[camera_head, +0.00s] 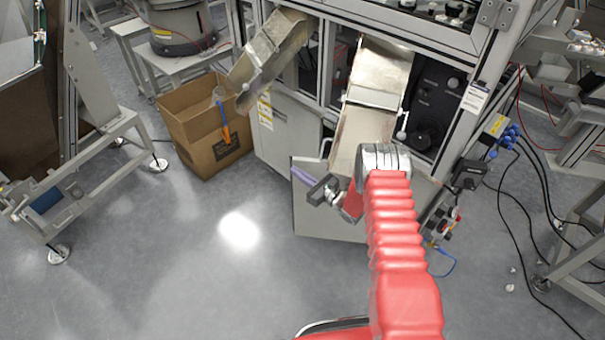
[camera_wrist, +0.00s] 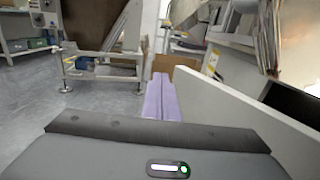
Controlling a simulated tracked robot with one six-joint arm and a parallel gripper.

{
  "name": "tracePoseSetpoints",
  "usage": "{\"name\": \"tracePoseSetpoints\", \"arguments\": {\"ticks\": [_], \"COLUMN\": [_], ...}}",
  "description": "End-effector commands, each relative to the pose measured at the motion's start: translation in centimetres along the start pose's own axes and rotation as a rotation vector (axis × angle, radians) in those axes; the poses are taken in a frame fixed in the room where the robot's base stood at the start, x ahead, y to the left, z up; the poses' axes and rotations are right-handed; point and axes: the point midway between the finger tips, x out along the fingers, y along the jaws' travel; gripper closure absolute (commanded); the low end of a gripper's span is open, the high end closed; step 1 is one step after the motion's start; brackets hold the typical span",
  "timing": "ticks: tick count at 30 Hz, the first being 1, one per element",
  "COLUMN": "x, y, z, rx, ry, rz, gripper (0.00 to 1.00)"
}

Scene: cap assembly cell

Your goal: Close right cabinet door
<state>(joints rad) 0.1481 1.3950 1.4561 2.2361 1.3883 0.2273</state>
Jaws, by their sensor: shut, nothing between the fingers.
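The right cabinet door (camera_head: 322,222) is a pale grey panel under the machine. It stands ajar, with a dark gap behind its top edge. In the wrist view the door (camera_wrist: 222,108) runs along the right, with a dark opening (camera_wrist: 292,103) beyond it. My gripper (camera_head: 303,175) is at the door's upper part, on its outer side, with purple fingers pointing left. In the wrist view the fingers (camera_wrist: 160,98) are together and empty, beside the door. I cannot tell whether they touch it. My red arm hides the door's right part.
The left cabinet door (camera_head: 285,130) looks shut. A cardboard box (camera_head: 205,150) with an orange-handled tool stands left of the cabinet. Metal chutes (camera_head: 375,90) slope down above the door. Cables (camera_head: 525,190) lie to the right. The floor (camera_head: 190,270) in front is clear.

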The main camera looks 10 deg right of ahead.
Motion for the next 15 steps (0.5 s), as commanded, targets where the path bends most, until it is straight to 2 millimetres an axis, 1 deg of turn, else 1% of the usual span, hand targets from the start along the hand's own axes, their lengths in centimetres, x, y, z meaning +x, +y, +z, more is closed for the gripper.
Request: {"name": "tracePoseSetpoints", "arguments": {"ticks": [8, 15], "x": [-0.1, -1.4], "y": [0.8, 2.8], "z": [-0.1, -0.2], "rx": [0.001, 0.002], "ry": [0.001, 0.002], "rz": [0.004, 0.002], "gripper": [1.00, 1.00]}}
